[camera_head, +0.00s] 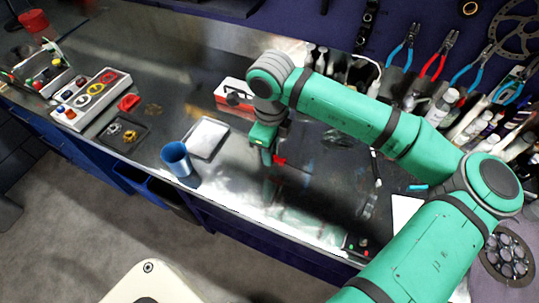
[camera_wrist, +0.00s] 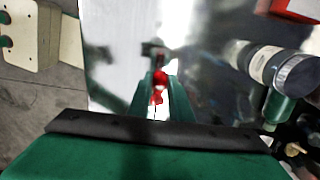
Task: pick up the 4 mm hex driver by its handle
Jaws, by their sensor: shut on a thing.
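My gripper (camera_head: 270,152) is over the middle of the dark metal workbench (camera_head: 240,185), pointing down. In the wrist view, its green fingers (camera_wrist: 158,88) are closed around a small red piece (camera_wrist: 159,78), which looks like the handle of a driver. The same red piece (camera_head: 280,160) shows beside the fingertips in the head view. No size mark can be read on it, and its shaft is not clearly seen. I cannot tell whether it is clear of the bench.
A blue cup (camera_head: 176,162) and a white-lined tray (camera_head: 206,139) stand left of my gripper. A red-and-white box (camera_head: 230,96) is behind it. A bottle (camera_wrist: 283,70) shows at right in the wrist view. Pliers (camera_head: 436,66) hang at the back right.

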